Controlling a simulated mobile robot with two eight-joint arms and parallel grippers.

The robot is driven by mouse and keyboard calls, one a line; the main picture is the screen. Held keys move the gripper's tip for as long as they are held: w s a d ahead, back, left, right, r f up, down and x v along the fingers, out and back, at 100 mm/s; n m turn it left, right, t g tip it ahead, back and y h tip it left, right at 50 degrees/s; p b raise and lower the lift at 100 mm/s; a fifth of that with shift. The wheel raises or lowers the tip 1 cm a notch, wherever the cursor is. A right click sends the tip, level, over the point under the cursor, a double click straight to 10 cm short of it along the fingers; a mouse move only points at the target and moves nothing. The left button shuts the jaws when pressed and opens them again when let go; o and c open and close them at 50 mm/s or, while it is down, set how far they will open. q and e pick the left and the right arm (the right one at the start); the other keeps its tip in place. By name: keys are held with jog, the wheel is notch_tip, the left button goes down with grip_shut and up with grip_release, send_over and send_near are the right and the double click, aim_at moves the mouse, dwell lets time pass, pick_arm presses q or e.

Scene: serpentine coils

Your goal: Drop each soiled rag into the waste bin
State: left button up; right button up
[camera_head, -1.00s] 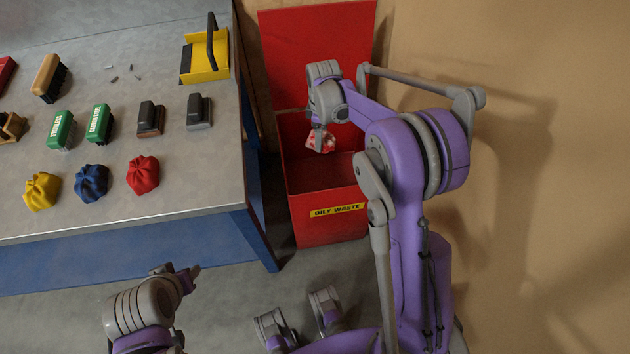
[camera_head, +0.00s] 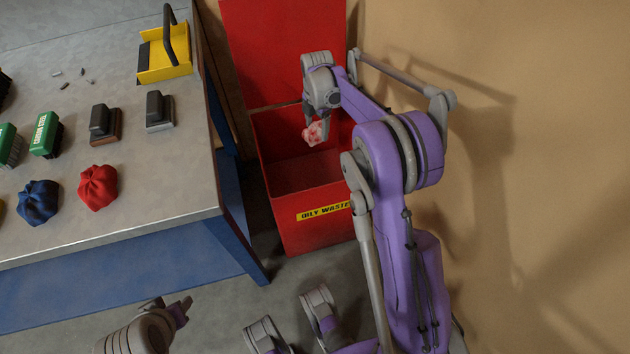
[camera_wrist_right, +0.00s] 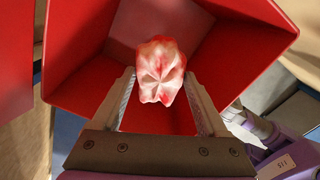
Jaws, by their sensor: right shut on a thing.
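The soiled rag (camera_head: 316,132), a crumpled white cloth with red blotches, hangs from my right gripper (camera_head: 315,118). In the right wrist view, the rag (camera_wrist_right: 160,70) sits between the two fingers of my right gripper (camera_wrist_right: 165,100). The waste bin (camera_head: 300,235) is a red box labelled OILY WASTE, its lid (camera_head: 285,50) standing open behind it. The rag is over the bin's opening, and the wrist view shows the red inner walls around it. My left gripper (camera_head: 168,304) is low at the bottom left, away from the table; its fingers are too unclear to judge.
The grey bench (camera_head: 150,210) at left bears a red bundled cloth (camera_head: 98,187), a blue bundled cloth (camera_head: 38,202), brushes (camera_head: 45,135), dark blocks (camera_head: 159,111) and a yellow dustpan (camera_head: 163,60). A tan wall (camera_head: 550,60) stands at right.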

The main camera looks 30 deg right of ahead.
notch_tip(320, 180, down, 4)
jog(key=shift+r+b, duration=0.25)
jog(key=shift+b, duration=0.6)
pick_arm(q)
notch_tip(320, 180, down, 3)
jog(key=shift+w+r, duration=0.1)
jog(key=shift+r, duration=0.1)
pick_arm(e)
jog(key=o, duration=1.1)
notch_tip(320, 180, up, 11)
jog(key=shift+f+p, duration=0.1)
jog(key=shift+p, duration=1.05)
pick_arm(q)
notch_tip(320, 180, up, 3)
jog(key=shift+f, duration=0.15)
